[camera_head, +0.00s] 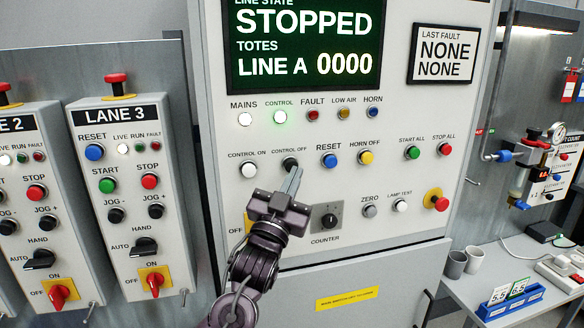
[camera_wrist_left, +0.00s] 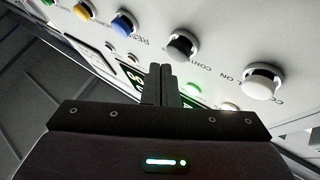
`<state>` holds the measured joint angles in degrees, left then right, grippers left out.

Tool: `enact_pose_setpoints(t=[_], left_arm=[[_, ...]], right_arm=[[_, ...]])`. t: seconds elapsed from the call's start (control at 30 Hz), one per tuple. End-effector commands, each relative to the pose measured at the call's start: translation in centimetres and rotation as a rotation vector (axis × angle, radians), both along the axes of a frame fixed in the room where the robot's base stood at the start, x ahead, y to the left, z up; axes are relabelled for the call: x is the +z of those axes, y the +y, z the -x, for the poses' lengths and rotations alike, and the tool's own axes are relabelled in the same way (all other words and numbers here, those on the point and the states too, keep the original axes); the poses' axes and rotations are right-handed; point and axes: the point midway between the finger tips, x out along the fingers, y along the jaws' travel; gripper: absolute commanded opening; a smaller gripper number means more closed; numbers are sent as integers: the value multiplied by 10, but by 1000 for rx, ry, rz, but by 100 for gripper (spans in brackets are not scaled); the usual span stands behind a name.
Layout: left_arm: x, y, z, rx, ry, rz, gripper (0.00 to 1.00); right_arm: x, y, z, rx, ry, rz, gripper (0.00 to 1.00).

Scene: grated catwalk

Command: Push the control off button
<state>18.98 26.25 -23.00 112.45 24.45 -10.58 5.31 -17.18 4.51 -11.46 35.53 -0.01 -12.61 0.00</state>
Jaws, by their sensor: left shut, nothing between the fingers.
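The control off button (camera_head: 290,163) is a black round push button on the grey main panel, under the label CONTROL OFF. It also shows in the left wrist view (camera_wrist_left: 182,46) as a dark button in a light ring. My left gripper (camera_head: 297,170) is shut and empty, its fingertips just below and right of this button in the head view. In the left wrist view the closed fingertips (camera_wrist_left: 161,68) lie beside the button; I cannot tell whether they touch the panel. The white control on button (camera_head: 248,170) is to its left. My right gripper is not in view.
The green control lamp (camera_head: 280,117) is lit. The blue reset button (camera_head: 330,160) is close on the right. The counter knob (camera_head: 328,218) and a red emergency button (camera_head: 437,201) sit lower. The display (camera_head: 304,45) reads STOPPED. Lane 3 box (camera_head: 125,190) stands at left.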

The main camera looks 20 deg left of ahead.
Motion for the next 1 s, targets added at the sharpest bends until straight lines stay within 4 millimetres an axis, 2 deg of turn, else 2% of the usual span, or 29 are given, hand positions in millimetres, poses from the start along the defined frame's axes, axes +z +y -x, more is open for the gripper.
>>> enact_pose_setpoints(t=[0.77, 1.0], left_arm=[[0, 0, 0, 0, 0, 0, 0], [1, 4, -6, 0, -1, 0, 0]], right_arm=[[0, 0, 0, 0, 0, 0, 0], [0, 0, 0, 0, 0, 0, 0]])
